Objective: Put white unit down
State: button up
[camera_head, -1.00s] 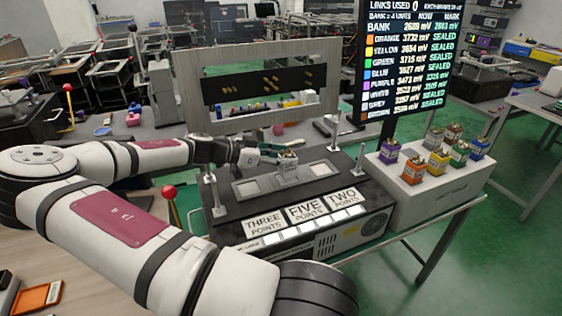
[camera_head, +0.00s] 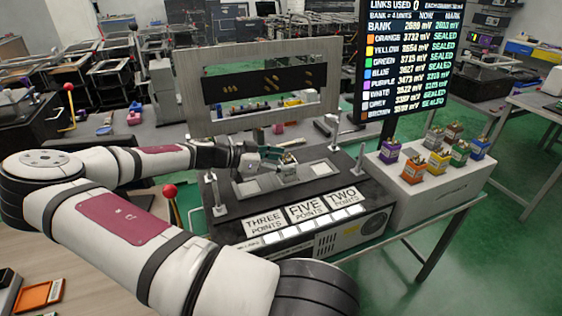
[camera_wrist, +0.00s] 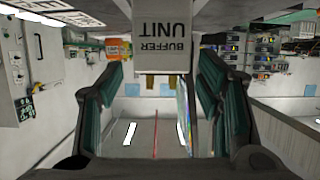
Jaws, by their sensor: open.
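The white unit (camera_head: 288,172) is a pale block standing about upright at the middle recess of the dark fixture (camera_head: 240,208). In the upside-down wrist view the white unit (camera_wrist: 162,42) shows its "BUFFER UNIT" label and brass-coloured terminals. My gripper (camera_head: 268,152) is by the unit's top, reaching in from the left. In the wrist view the fingers of my gripper (camera_wrist: 160,72) are spread, with gaps between them and the unit's terminal end. The unit's base contact is too small to tell.
Several coloured units stand on a pale box (camera_head: 440,190) at right. Posts (camera_head: 218,195) rise at the fixture's corners. A slotted grey panel (camera_head: 190,95) stands behind, and a display screen (camera_head: 410,60) at back right. Point labels (camera_head: 305,212) line the fixture's front.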

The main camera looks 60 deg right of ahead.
jog(key=b+v, duration=0.2)
jog(key=v, duration=0.9)
jog(key=shift+w+a, duration=0.25)
jog(key=shift+w, duration=0.05)
jog(key=shift+r, duration=0.15)
